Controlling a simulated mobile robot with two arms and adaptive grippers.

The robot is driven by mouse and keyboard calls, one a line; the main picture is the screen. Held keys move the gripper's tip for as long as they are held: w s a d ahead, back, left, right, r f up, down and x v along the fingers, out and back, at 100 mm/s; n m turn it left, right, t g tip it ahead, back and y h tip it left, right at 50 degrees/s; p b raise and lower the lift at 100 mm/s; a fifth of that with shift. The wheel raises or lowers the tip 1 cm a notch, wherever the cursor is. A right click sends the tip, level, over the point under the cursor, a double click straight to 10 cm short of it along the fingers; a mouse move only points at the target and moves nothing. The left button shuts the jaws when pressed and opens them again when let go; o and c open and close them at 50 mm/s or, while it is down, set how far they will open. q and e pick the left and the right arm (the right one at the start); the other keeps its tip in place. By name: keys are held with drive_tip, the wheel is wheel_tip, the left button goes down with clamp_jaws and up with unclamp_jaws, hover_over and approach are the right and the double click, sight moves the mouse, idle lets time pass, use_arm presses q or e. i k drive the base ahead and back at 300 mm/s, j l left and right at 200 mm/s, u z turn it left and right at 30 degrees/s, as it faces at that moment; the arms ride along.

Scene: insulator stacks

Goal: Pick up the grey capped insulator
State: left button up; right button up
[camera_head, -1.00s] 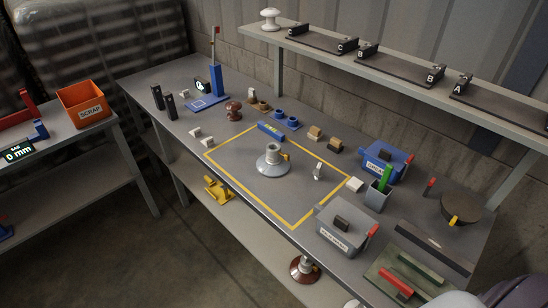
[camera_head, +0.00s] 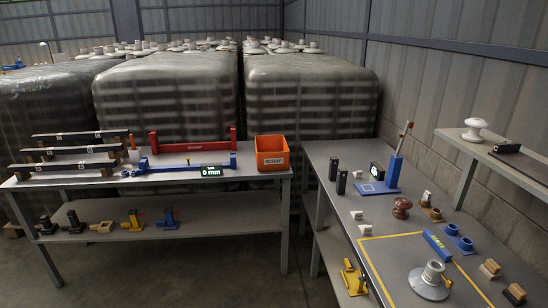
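A grey insulator (camera_head: 423,287) with a metal cap stands upright on the right-hand workbench, inside a yellow taped outline (camera_head: 371,260). A small yellow part touches or sits close beside its cap; I cannot tell which. A dark red-brown insulator (camera_head: 401,208) stands farther back on the same bench. A white insulator (camera_head: 473,128) stands on the raised shelf at the right. Neither of my grippers shows in this view.
An orange scrap bin (camera_head: 271,154) and a blue gauge reading 0 mm stand on the left table (camera_head: 230,181). A blue post stand (camera_head: 393,165) and blue cups (camera_head: 459,238) are on the right bench. Wrapped pallets (camera_head: 310,90) fill the back.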

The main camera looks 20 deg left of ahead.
sight(427, 283)
drive_tip(key=i+z, duration=0.1)
drive_tip(key=z, duration=0.4)
drive_tip(key=i+j+z, duration=0.1)
drive_tip(key=z, duration=0.4)
drive_tip(key=i+j+z, duration=0.1)
drive_tip(key=z, duration=0.4)
drive_tip(key=j+z, duration=0.3)
drive_tip(key=z, duration=0.2)
